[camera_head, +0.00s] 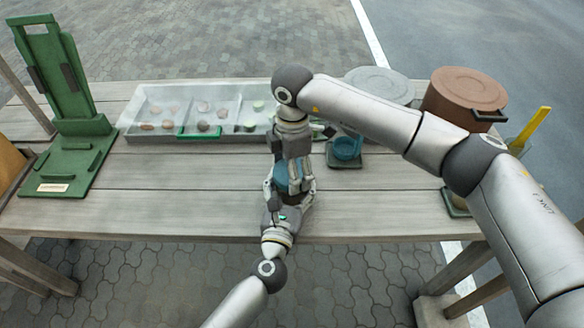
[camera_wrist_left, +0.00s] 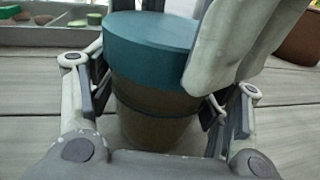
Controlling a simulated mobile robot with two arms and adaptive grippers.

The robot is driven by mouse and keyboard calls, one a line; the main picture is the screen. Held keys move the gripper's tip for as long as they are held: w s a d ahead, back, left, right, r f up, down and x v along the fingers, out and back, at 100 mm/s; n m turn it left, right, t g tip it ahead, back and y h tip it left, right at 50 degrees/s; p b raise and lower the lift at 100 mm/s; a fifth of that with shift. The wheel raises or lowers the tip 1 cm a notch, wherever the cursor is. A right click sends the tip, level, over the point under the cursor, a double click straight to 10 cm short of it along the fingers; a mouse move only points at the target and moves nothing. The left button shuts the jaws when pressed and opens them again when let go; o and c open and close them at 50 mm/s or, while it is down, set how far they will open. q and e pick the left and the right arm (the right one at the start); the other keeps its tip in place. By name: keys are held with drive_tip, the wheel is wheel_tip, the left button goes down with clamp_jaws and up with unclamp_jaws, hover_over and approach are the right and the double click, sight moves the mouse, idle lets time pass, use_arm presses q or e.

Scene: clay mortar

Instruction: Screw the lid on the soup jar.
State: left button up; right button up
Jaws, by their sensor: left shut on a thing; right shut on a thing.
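The soup jar (camera_wrist_left: 150,112) is brown and stands upright in the left wrist view, between the fingers of my left gripper (camera_wrist_left: 160,105). The teal lid (camera_wrist_left: 145,38) sits on top of the jar and looks level. A pale finger of my right gripper covers the lid's right side. In the head view my left gripper (camera_head: 288,196) holds the jar from the front, near the table's front edge. My right gripper (camera_head: 292,165) comes down from above onto the teal lid (camera_head: 282,179). The two grippers hide most of the jar there.
A grey compartment tray (camera_head: 160,136) with several small round pieces lies behind. A green stand (camera_head: 62,110) is at left. A teal dish (camera_head: 346,147) sits on a dark green pad.

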drive_tip(key=m, duration=0.3)
drive_tip(key=shift+m, duration=0.3)
drive_tip(key=m, duration=0.4)
drive_tip(key=shift+w+m, duration=0.1)
drive_tip(key=shift+m, duration=0.2)
drive_tip(key=o, duration=0.8)
drive_tip(key=shift+c, duration=0.2)
drive_tip(key=shift+r, duration=0.1)
drive_tip(key=shift+r, duration=2.2)
drive_tip(key=shift+c, duration=0.3)
